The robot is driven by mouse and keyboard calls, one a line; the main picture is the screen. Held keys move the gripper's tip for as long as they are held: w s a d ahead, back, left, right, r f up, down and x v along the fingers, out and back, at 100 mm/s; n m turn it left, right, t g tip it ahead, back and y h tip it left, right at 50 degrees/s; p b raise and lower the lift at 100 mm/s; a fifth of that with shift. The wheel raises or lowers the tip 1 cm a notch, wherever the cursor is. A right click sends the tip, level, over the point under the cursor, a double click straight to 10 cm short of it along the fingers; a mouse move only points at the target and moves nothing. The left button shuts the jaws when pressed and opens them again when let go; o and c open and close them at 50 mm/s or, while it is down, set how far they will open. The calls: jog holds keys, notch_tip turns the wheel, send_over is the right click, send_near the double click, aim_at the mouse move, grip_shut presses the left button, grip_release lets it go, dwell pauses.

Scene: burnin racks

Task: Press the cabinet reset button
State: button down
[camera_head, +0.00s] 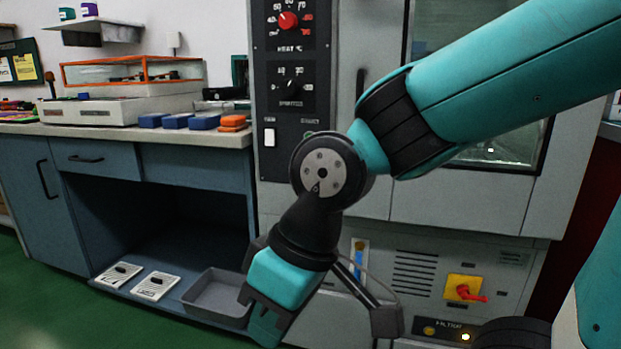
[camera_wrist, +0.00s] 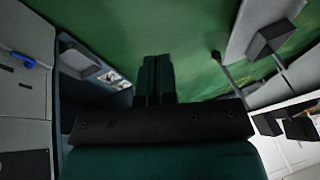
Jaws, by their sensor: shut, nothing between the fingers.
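The tall grey cabinet (camera_head: 470,205) stands right of centre in the head view. Its dark control strip (camera_head: 262,95) has a red heat knob (camera_head: 287,20), a black knob (camera_head: 292,84) and a white rocker switch (camera_head: 269,137). A small label right of the rocker is hard to read, and my arm joint covers most of what is below it. A low dark panel holds a yellow button (camera_head: 429,330) and a lit one (camera_head: 466,337); I cannot tell which button is the reset. My gripper (camera_head: 266,326) points down, shut and empty, in front of the cabinet's lower left; its fingers show in the wrist view (camera_wrist: 157,80).
A red handle on a yellow plate (camera_head: 463,289) juts from the lower cabinet. A blue bench (camera_head: 190,165) stands at left, with a grey tray (camera_head: 215,297) and two white cards on its low shelf. Green floor (camera_head: 50,310) is open at front left.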

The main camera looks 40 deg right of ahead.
jog(key=w+d+f+m+t+h+b, duration=0.25)
jog(key=w+d+t, duration=0.25)
jog(key=w, duration=0.5)
jog(key=w+d+f+m+t+h+b, duration=0.1)
jog(key=w+d+f+m+t+b, duration=0.2)
jog(key=w, duration=0.7)
jog(key=w+d+r+n+t+h+b, duration=0.1)
jog(key=w+d+r+t+h+b, duration=0.1)
jog(key=w+d+t, duration=0.2)
jog(key=w+d+r+n+t+h+b, duration=0.2)
jog(key=w+d+r+t+b, duration=0.1)
jog(key=d+t, duration=0.4)
jog(key=w+d, duration=0.1)
jog(key=d, duration=0.1)
jog(key=shift+w+d+t, duration=0.35)
jog(key=shift+d+t, duration=0.05)
jog(key=shift+w, duration=0.1)
jog(key=w+d+p, duration=0.5)
jog(key=d+p, duration=0.2)
jog(key=p, duration=0.6)
